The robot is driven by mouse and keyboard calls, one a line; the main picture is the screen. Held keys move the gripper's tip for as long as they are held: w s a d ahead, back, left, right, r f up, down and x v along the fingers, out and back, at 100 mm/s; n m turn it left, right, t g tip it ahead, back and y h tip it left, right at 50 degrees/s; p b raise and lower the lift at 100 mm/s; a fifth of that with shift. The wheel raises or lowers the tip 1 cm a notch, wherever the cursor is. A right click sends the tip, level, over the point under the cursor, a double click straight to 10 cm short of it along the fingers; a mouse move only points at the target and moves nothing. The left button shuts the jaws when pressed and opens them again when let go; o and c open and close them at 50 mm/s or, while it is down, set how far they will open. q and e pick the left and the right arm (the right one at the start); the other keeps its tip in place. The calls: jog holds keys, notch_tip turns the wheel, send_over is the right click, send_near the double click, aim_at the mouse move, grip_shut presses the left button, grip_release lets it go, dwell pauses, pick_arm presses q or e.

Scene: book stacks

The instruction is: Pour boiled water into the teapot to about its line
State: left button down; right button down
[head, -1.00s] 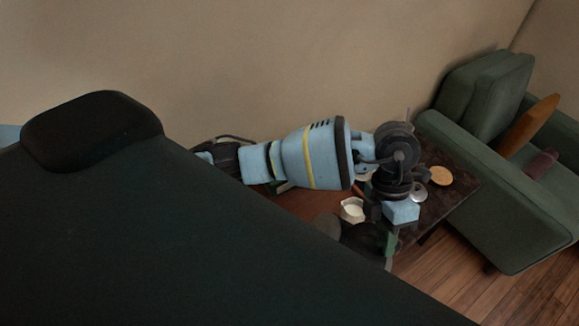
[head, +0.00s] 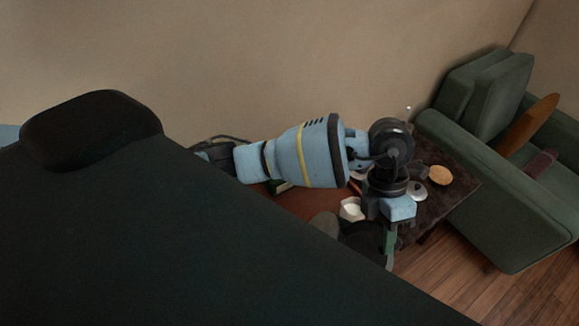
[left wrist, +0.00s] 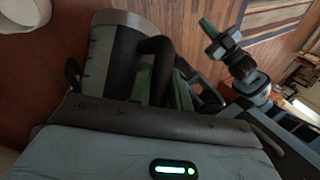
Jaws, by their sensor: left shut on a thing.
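My left gripper (head: 387,240) points down over the dark table. In the left wrist view, its green fingers (left wrist: 178,90) are shut on the dark handle of a grey-green vessel with a metal rim, seemingly the kettle (left wrist: 104,55). In the head view the dark kettle (head: 360,240) shows partly, left of the fingers. A white open vessel (head: 350,209) stands just beyond it; I cannot tell if it is the teapot. Any water level or line is too small to see. A green-tipped gripper, seemingly my right one (left wrist: 222,42), shows in the wrist view, its jaws unclear.
A silver lid (head: 418,191) and a round wooden disc (head: 440,175) lie on the table (head: 455,188), right of my gripper. A green armchair (head: 500,190) stands close to the table's right side. A plain wall (head: 270,60) runs behind.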

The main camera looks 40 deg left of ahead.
aim_at(376, 227)
pick_arm(q)
jog(key=shift+s+a+r+t+h, duration=0.15)
jog(key=shift+a+r+h, duration=0.3)
jog(key=shift+r, duration=0.3)
jog(key=shift+s+a+r+t+h, duration=0.15)
jog(key=shift+a+r+h, duration=0.2)
jog(key=shift+r+h, duration=0.3)
dwell(4.3)
jog(key=shift+s+a+r+m+t+h+b, duration=0.35)
jog(key=shift+a+r, duration=0.1)
jog(key=shift+r, duration=0.15)
dwell(1.7)
